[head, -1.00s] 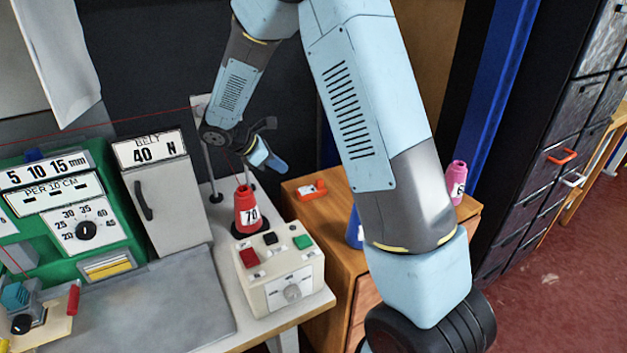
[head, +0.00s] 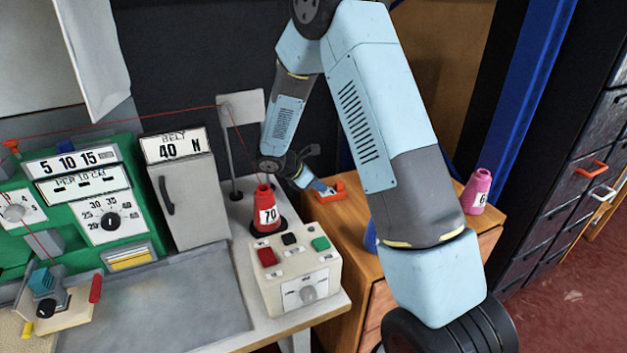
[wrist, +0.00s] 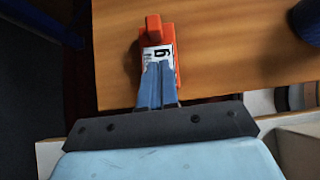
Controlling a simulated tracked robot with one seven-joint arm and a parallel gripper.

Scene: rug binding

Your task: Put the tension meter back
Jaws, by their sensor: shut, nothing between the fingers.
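An orange-red device (head: 339,192) with a white label lies on the wooden cabinet top; it looks like the tension meter, though I cannot be sure. In the wrist view the device (wrist: 154,32) is straight ahead of my gripper, and its label shows a dark mark like a 6. My gripper (head: 322,189) is shut and empty. In the wrist view its blue fingertips (wrist: 155,70) lie together over the near part of the device and hide some of it. I cannot tell whether they touch it.
A red thread cone (head: 265,215) marked 70 stands behind the switch box (head: 290,270) on the bench. A pink cone (head: 478,190) stands on the cabinet (head: 350,235). A blue object (head: 370,236) is partly hidden by my arm. A thin red thread crosses above the bench.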

